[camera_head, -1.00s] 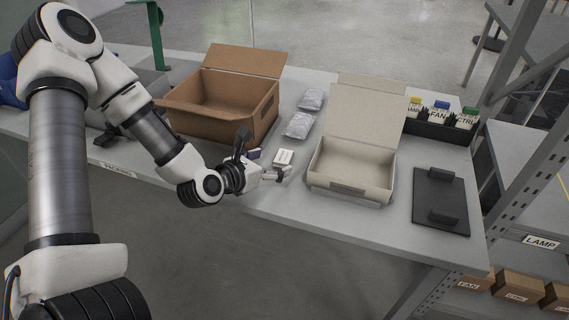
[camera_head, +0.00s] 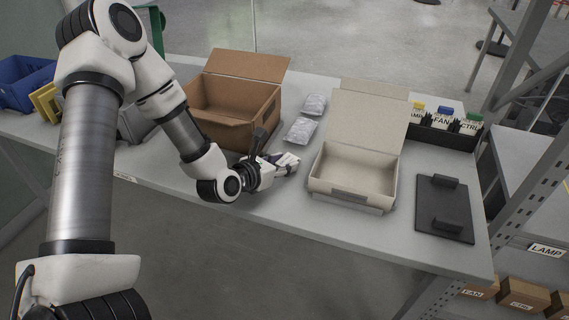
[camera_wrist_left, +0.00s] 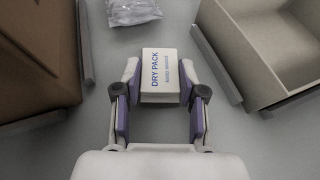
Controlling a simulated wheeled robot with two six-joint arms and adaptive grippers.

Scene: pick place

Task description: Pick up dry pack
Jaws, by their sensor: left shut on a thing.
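The dry pack is a small white box (camera_wrist_left: 159,72) with blue "DRY PACK" lettering. In the left wrist view it sits between the two purple-padded fingers of my left gripper (camera_wrist_left: 158,98), which is shut on it. In the head view the left gripper (camera_head: 286,165) is low over the table, between the brown carton and the pale box. The dry pack (camera_head: 288,158) is partly hidden by the fingers there. I cannot tell whether it still touches the table. My right gripper is not in view.
An open brown carton (camera_head: 228,124) stands left and an open pale box (camera_head: 340,188) right. Clear bags (camera_head: 301,130) lie behind the gripper. A black stand (camera_head: 443,209) and a black bin of labelled packs (camera_head: 440,135) are farther right. Blue bins (camera_head: 25,84) stand far left.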

